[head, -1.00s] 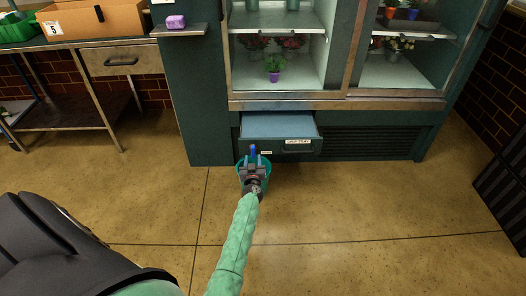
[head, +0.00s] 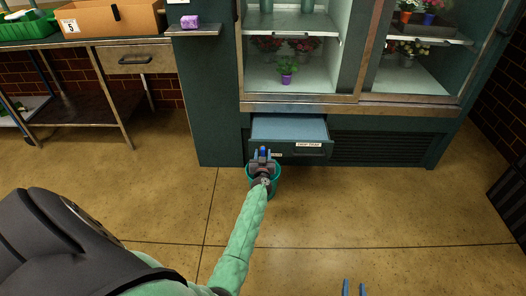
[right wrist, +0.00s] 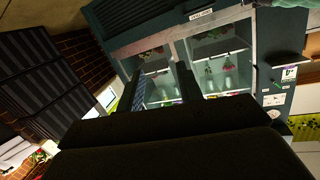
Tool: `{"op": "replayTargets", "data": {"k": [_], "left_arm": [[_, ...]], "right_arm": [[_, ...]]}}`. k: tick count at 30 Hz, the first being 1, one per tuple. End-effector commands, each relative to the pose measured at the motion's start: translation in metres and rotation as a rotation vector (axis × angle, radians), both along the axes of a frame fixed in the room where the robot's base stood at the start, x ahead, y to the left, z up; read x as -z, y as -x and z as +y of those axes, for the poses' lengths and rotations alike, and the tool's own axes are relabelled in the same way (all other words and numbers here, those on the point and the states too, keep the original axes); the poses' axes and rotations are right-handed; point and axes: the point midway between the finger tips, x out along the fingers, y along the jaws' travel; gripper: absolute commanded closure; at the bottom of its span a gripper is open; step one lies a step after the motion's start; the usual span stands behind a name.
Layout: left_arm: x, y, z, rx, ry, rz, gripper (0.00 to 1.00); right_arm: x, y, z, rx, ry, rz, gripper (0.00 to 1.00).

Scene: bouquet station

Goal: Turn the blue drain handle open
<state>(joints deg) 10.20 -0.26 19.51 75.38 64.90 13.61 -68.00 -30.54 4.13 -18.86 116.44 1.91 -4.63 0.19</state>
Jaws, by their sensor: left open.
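The blue drain handle (head: 263,152) is a small upright blue piece low on the front of the green cabinet in the head view. My left gripper (head: 264,156) is open, with its fingers on either side of the handle; I cannot tell whether they touch it. The gripper hides the lower part of the handle and any valve behind it. My right gripper (head: 353,288) shows only its two fingertips at the bottom edge of the head view. In the right wrist view its fingers (right wrist: 163,85) are apart, with nothing between them.
A green bucket (head: 275,186) stands on the floor under my left gripper. A drip tray drawer (head: 290,128) is pulled out just above and to the right. Flower display shelves (head: 300,78) are above it. A workbench (head: 85,100) stands at left. The floor in front is clear.

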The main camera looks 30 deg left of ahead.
Motion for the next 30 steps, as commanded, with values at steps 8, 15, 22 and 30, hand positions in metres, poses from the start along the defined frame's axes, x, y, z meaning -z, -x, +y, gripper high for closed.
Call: {"op": "replayTargets", "data": {"k": [8, 15, 22, 30], "left_arm": [[0.0, -0.014, 0.008, 0.001, 0.0, 0.0, 0.58], [0.001, -0.023, 0.014, 0.001, -0.001, 0.001, 0.58], [0.0, -0.027, 0.017, 0.0, 0.0, 0.0, 0.58], [0.0, -0.027, 0.017, 0.0, 0.0, 0.0, 0.58]], "right_arm": [[-0.047, -0.013, 0.0, 0.012, -0.033, -0.144, 0.64], [-0.082, -0.018, -0.001, 0.02, -0.057, -0.25, 0.64], [-0.098, -0.02, -0.001, 0.023, -0.068, -0.3, 0.64], [-0.101, -0.02, -0.001, 0.024, -0.069, -0.305, 0.64]]}}
